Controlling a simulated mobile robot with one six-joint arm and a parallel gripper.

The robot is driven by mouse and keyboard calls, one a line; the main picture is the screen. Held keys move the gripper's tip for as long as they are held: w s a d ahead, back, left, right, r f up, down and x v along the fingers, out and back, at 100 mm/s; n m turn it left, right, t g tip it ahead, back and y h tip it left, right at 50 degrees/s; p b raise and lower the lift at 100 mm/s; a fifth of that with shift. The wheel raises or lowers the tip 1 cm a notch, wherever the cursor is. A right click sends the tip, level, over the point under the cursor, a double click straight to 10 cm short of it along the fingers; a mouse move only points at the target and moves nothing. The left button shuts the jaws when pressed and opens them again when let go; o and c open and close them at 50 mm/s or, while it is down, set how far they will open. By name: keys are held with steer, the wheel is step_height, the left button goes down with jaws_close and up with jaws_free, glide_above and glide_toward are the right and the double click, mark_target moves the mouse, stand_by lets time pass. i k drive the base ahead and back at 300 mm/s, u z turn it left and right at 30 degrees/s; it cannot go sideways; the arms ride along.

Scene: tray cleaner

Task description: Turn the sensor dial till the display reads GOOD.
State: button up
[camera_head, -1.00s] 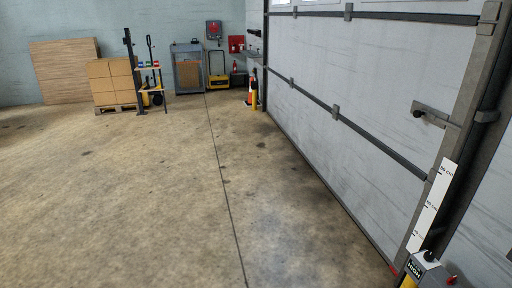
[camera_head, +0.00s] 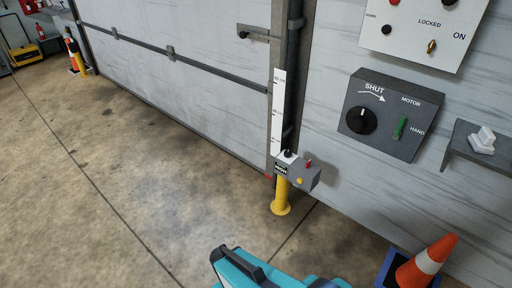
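The sensor is a grey box (camera_head: 310,176) on a short yellow post (camera_head: 281,197) beside the door frame. Its small dark display (camera_head: 281,168) appears to read HIGH. A black dial (camera_head: 287,153) sits on top, with a red part (camera_head: 308,163) to its right and a yellow button (camera_head: 299,181) on the side. My gripper's fingers do not show, and nothing is seen touching the dial.
A grey SHUT panel (camera_head: 384,143) with knob and green switch hangs right of the sensor, below a white panel (camera_head: 418,45). An orange-white cone (camera_head: 427,262) stands at lower right. A teal shape (camera_head: 243,270) is cut off at the bottom edge. The floor left is clear.

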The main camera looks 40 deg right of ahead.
mark_target(287, 154)
steer(key=z, duration=1.3)
steer(key=i, duration=0.9)
steer(key=u, duration=0.05)
